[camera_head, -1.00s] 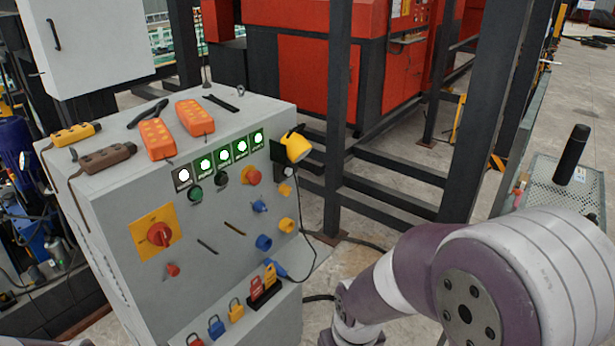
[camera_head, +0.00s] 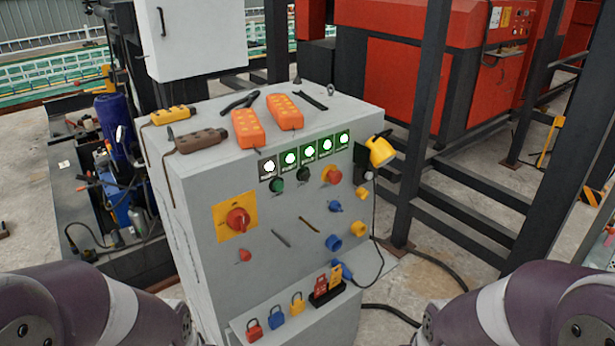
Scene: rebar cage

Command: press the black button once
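The black button (camera_head: 303,175) sits on the sloped front of the grey control cabinet (camera_head: 190,215), below the row of lit indicators (camera_head: 311,151). My left and right arms show only as purple and white links at the lower left and lower right corners. Neither gripper is in the picture, and nothing touches the black button.
A red rotary switch on a yellow plate (camera_head: 237,219) is on the cabinet front. Two orange pendants (camera_head: 266,120) lie on top. Dark steel posts (camera_head: 425,130) stand to the right.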

